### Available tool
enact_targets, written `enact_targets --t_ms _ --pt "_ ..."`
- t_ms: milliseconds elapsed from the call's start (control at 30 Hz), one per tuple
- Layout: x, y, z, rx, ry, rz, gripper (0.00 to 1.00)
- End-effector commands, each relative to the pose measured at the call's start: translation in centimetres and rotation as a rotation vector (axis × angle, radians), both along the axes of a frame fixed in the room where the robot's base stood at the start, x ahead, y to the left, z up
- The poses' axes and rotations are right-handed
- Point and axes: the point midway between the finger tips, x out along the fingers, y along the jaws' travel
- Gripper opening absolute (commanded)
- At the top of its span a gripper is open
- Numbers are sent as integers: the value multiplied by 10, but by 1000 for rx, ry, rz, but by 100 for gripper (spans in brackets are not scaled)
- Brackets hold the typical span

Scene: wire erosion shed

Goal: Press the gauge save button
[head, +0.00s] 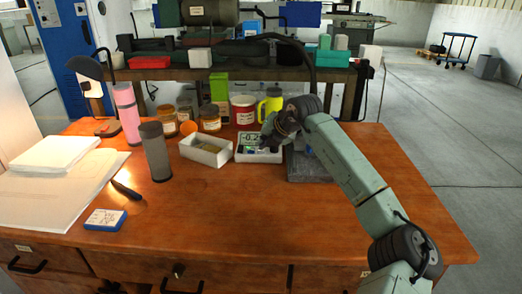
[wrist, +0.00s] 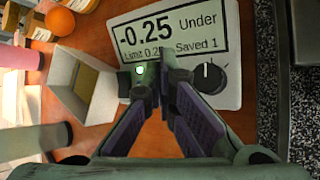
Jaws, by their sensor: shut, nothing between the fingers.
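The gauge (head: 243,157) is a white box on the wooden bench. In the wrist view the gauge (wrist: 117,30) has a screen reading "-0.25 Under" and "Saved 1". Below the screen are a small lit green light (wrist: 139,70) and a black knob (wrist: 209,78). My gripper (wrist: 165,70) is shut and empty, with its fingertips over the gauge front between the light and the knob. No save button shows clearly; the fingers hide that part, and I cannot tell whether they touch it. In the head view my gripper (head: 269,146) is over the gauge.
An open white box (head: 206,150) stands left of the gauge, and a dark speckled slab (head: 308,168) lies to its right. Several jars, a red tin (head: 243,109) and a yellow mug (head: 270,104) stand behind. A grey cylinder (head: 155,152) stands farther left.

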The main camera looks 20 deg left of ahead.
Motion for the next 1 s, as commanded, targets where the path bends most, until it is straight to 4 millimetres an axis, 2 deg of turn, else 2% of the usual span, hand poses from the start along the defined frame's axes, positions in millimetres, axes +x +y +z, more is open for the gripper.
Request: enact_targets --t_ms 200,667,1000 --pt "0 0 13 -1 -1 0 0" --pt "0 0 18 0 0 0 0" --pt "0 0 51 -1 -1 0 0"
